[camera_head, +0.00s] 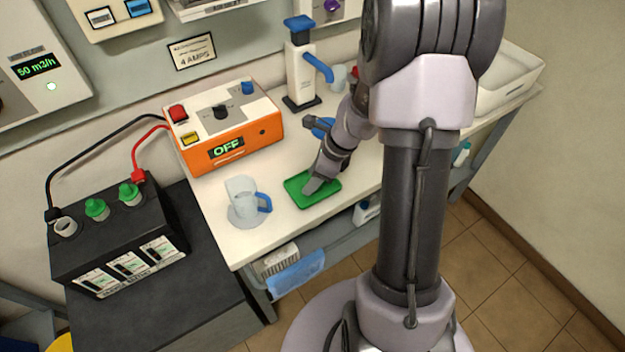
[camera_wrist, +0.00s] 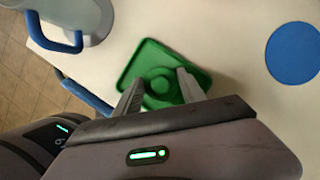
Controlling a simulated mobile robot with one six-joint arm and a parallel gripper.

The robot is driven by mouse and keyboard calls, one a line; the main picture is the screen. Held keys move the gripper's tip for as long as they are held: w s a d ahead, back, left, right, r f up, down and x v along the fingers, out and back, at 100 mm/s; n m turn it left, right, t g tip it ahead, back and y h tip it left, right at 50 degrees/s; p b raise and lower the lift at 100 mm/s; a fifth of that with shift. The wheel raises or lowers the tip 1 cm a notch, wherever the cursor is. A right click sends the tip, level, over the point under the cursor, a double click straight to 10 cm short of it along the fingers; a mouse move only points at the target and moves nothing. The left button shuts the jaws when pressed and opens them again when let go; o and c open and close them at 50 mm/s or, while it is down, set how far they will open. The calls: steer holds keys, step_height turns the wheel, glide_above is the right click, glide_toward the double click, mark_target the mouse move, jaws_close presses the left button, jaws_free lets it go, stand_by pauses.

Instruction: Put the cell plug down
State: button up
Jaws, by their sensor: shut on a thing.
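The green cell plug (camera_wrist: 161,84) is between the two fingers of my gripper (camera_wrist: 160,90) in the wrist view, and my gripper is shut on it. Plug and fingertips are over the green tray (camera_wrist: 148,52), low down; I cannot tell whether the plug touches the tray floor. In the head view, my gripper (camera_head: 312,186) points down at the tray (camera_head: 324,197), and the plug is hidden. The black battery (camera_head: 75,247) at the left has green plugs (camera_head: 97,208) on two cells and one uncovered cell opening (camera_head: 65,227).
A clear jug (camera_head: 242,197) with a blue handle stands left of the tray. The orange charger (camera_head: 232,138), reading OFF, stands behind. A white dispenser (camera_head: 300,75) with a blue spout is at the back. A blue round thing (camera_wrist: 294,53) lies right of the tray in the wrist view.

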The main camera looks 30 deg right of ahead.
steer(key=shift+f, duration=0.1)
steer(key=o, duration=1.3)
